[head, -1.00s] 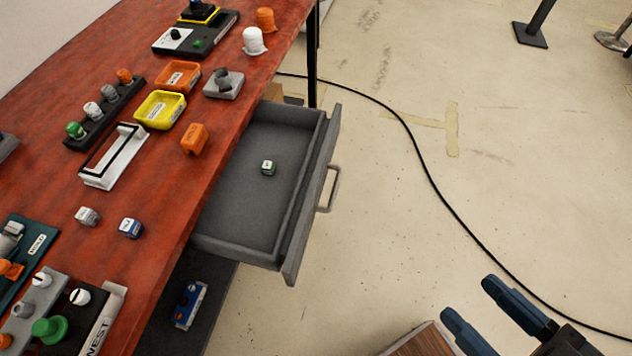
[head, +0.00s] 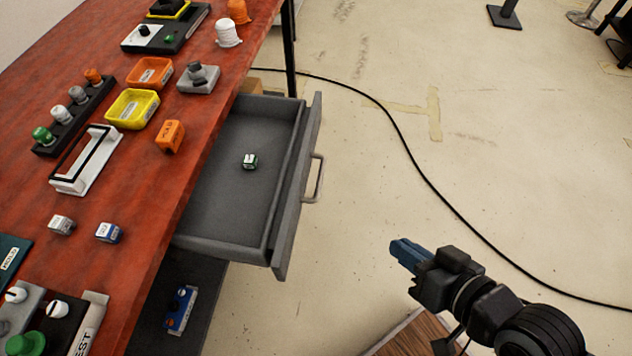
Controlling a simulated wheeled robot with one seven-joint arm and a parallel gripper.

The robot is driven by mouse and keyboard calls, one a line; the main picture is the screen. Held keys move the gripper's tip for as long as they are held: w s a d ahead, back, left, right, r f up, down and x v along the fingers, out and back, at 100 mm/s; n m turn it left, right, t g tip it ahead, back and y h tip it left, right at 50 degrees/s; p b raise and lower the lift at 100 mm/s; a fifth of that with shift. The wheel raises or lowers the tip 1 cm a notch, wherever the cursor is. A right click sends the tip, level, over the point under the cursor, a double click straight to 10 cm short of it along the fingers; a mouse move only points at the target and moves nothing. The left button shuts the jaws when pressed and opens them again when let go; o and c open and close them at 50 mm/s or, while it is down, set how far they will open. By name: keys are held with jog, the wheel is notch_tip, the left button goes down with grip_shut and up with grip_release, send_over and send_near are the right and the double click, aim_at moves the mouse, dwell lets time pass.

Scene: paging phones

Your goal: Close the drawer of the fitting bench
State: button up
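The grey drawer (head: 228,205) of the red-topped fitting bench (head: 140,215) is pulled out to the right. A small green and white block (head: 250,161) lies inside it. The drawer's bar handle (head: 314,180) is on its outer front face. My gripper (head: 396,248) is to the lower right of the handle, apart from it, with its blue fingers pointing left toward the drawer. The fingers overlap in this view, so the gap between them is hidden.
A yellow tray (head: 113,112), an orange tray (head: 146,84) and several small parts stand on the bench. A shelf below holds a blue device (head: 181,310). A black cable (head: 420,165) crosses the floor. The floor between gripper and drawer is clear.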

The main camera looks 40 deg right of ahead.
jog(key=w+f+m+y, duration=0.1)
jog(key=w, duration=0.2)
jog(key=w+d+f+m+g+b, duration=0.1)
jog(key=w+f, duration=0.1)
jog(key=w, duration=0.1)
jog(key=w+f+m+g+y, duration=0.1)
jog(key=w+f, duration=0.1)
jog(key=w, duration=0.2)
jog(key=shift+d+f+y+b, duration=0.2)
jog(key=shift+f+y+b, duration=0.1)
jog(key=shift+b, duration=0.1)
grip_shut()
jog(key=w+d+r+g+y+b, duration=0.2)
jog(key=w+d+r+g+y, duration=0.15)
jog(key=w, duration=0.45)
jog(key=shift+m+t+y, duration=0.3)
jog(key=shift+t+y, duration=0.15)
jog(key=x, duration=1)
jog(key=shift+w+a+r, duration=0.15)
jog(key=shift+a+r, duration=0.15)
jog(key=shift+a, duration=0.2)
send_over(226, 181)
jog(key=shift+s+d+p, duration=0.3)
jog(key=shift+p, duration=0.15)
jog(key=shift+w+a+r, duration=0.15)
jog(key=shift+w+a, duration=0.1)
jog(key=shift+a, duration=0.05)
